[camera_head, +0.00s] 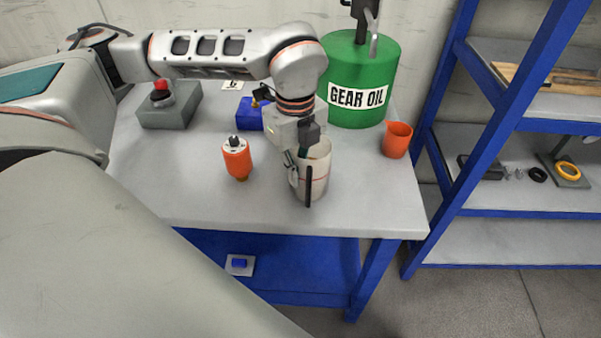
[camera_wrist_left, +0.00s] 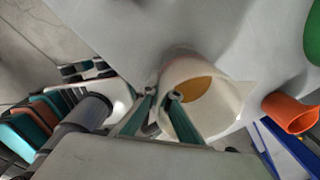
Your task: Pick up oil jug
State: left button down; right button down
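The oil jug is a whitish open-topped vessel with a red line and a dark upright strip on its side (camera_head: 318,172). It stands upright near the front edge of the table. In the left wrist view the jug (camera_wrist_left: 222,88) shows amber oil inside. My left gripper (camera_head: 300,158) points down at the jug's left rim. In the left wrist view its two fingertips (camera_wrist_left: 163,94) are a little apart, one over the mouth and one outside the rim. Contact with the wall is unclear. My right gripper is not in view.
A green gear oil drum (camera_head: 363,75) stands behind the jug. An orange cup (camera_head: 397,140) is to the right and an orange bottle (camera_head: 237,158) to the left. A grey box with a red button (camera_head: 168,108) and a blue object (camera_head: 248,114) stand farther back. Blue shelving (camera_head: 448,130) rises at right.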

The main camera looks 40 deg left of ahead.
pick_arm(q)
notch_tip(320, 180, up, 20)
jog(key=p, duration=0.1)
dwell(0.4)
